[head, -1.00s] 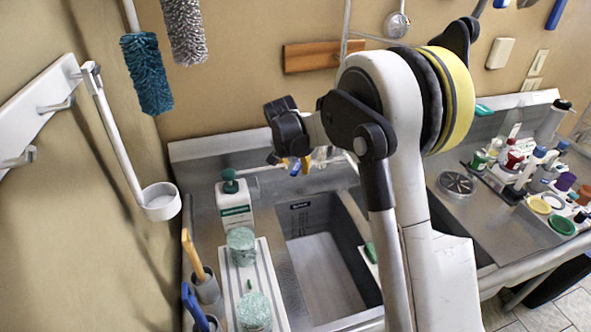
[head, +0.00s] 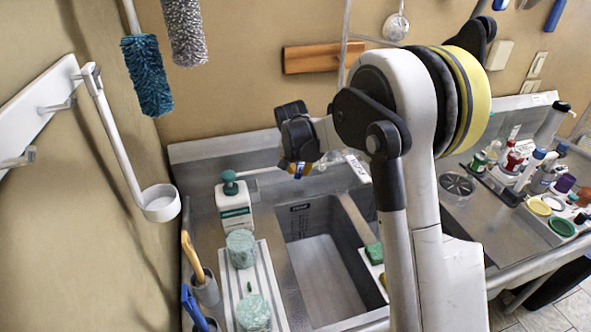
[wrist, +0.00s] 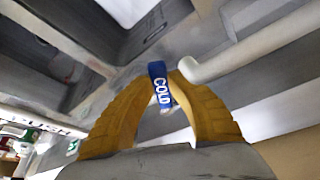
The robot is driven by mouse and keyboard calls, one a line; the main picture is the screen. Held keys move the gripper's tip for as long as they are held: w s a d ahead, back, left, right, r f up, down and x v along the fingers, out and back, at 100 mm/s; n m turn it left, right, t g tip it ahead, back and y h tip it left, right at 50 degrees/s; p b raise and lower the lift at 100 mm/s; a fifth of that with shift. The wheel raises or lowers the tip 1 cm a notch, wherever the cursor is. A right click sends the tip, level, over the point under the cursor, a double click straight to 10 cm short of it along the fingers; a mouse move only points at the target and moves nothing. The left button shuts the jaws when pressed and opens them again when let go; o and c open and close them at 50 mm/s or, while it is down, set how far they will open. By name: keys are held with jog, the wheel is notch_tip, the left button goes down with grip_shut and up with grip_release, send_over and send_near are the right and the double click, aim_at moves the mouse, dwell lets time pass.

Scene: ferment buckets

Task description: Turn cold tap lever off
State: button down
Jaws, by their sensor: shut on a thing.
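The cold tap lever (wrist: 159,86) is a small blue lever with COLD in white letters. In the wrist view it stands between the two yellow fingertips of my gripper (wrist: 161,90), which are shut on it. In the head view my gripper (head: 299,170) is over the back edge of the sink, with a bit of the blue lever (head: 298,171) showing at its tips. A pale tap spout (wrist: 235,50) runs off to the right of the fingers in the wrist view. My arm hides much of the tap in the head view.
The sink basin (head: 325,265) lies below my gripper. A green-topped soap bottle (head: 235,207) stands to its left, near jars on a striped mat (head: 236,290). A green sponge (head: 374,253) lies right of the basin. Many bottles crowd the right counter (head: 485,235).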

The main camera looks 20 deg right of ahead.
jog(key=shift+s+d+n+y, duration=0.25)
jog(key=shift+d+n, duration=0.3)
jog(key=shift+n, duration=0.15)
jog(key=shift+s+d+n+y, duration=0.25)
jog(key=shift+d+n, duration=0.25)
jog(key=shift+n, duration=0.2)
jog(key=shift+w, duration=0.1)
jog(key=c, duration=1.3)
grip_release()
jog(key=shift+o, duration=0.2)
jog(key=shift+a, duration=0.1)
